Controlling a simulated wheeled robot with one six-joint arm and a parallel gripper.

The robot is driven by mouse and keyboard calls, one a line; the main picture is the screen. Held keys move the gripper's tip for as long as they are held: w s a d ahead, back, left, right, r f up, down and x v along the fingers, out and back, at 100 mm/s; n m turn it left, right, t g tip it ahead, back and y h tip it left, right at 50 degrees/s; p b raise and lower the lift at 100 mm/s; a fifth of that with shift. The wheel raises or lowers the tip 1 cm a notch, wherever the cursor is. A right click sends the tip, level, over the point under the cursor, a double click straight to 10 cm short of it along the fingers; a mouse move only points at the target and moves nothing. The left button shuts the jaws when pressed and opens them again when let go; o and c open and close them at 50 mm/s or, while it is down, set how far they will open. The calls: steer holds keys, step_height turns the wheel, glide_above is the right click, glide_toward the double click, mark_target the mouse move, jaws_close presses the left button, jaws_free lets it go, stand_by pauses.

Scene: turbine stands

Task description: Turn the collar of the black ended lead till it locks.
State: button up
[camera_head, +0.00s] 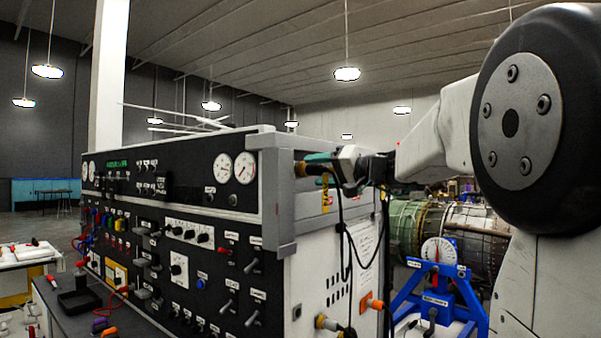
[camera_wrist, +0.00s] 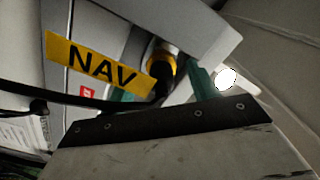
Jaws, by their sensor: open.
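The black ended lead (camera_head: 314,169) sits at a socket high on the side face of the grey cabinet (camera_head: 285,200). Its brass-coloured collar (camera_wrist: 164,52) shows in the wrist view, with a dark body below it. A yellow tag reading NAV (camera_wrist: 98,65) hangs beside it. My gripper (camera_head: 322,158) is at the lead, open, with teal fingertips. In the wrist view its fingers (camera_wrist: 163,88) lie on either side of the dark body. I cannot tell whether they touch it. The lower part of the connector is hidden behind my gripper.
Black cables (camera_head: 343,235) hang down the cabinet side below my gripper. An orange ended lead (camera_head: 373,304) and another brass plug (camera_head: 326,323) are lower on that side. A blue stand with a dial (camera_head: 437,251) and a turbine (camera_head: 470,228) stand to the right.

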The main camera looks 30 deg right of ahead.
mark_target(304, 170)
steer(key=shift+x, duration=1.25)
steer(key=c, duration=1)
steer(key=shift+m, duration=0.3)
steer(key=m, duration=0.5)
steer(key=shift+m, duration=0.3)
steer(key=m, duration=0.5)
steer(key=shift+r, duration=0.15)
